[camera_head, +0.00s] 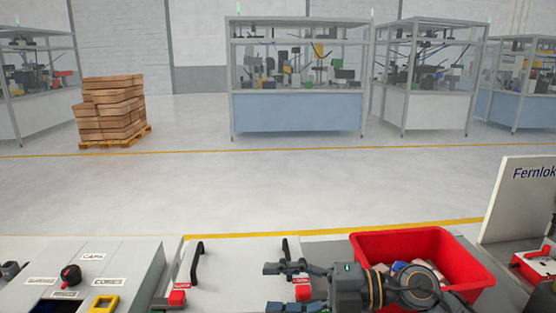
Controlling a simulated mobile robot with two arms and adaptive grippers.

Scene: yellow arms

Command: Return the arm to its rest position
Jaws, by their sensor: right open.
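My right gripper (274,287) is at the bottom centre, with its arm coming in from the right. Its two dark fingers point left and are spread apart, with nothing seen between them. The gripper is over the front of a light grey panel, near a red switch block (302,289). My right wrist overlaps the front left of a red bin (465,272). My left gripper does not show.
The red bin holds several pale and brownish pieces, partly hidden by my wrist. Black handles (197,262) stand on the panel. A control box (85,270) with a knob is at left, and a white sign board (520,200) at right. Open floor lies beyond.

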